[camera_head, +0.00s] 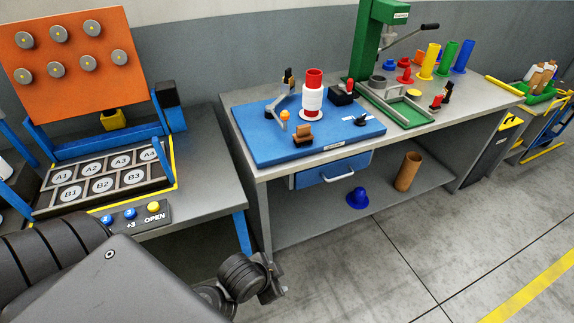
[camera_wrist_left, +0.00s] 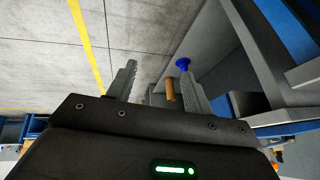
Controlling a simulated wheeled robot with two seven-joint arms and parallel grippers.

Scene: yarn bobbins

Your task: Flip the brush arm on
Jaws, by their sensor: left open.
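On the blue board (camera_head: 263,146) on the workbench, a thin grey arm (camera_head: 284,102) with an orange knob (camera_head: 284,115) stands left of a red and white bobbin (camera_head: 312,98). This looks like the brush arm; whether it touches the bobbin is unclear. My left gripper (camera_head: 272,287) is low in front of the bench, well below and apart from the arm. In the left wrist view its two fingers (camera_wrist_left: 158,88) are spread, with nothing held between them. My right gripper is not in view.
A blue drawer (camera_head: 332,171) sits under the bench top. A blue cone (camera_head: 357,198) and brown tube (camera_head: 408,171) stand on the lower shelf. A green press (camera_head: 366,45) stands behind. An orange panel (camera_head: 75,75) and labelled tray are at left. The floor at right is clear.

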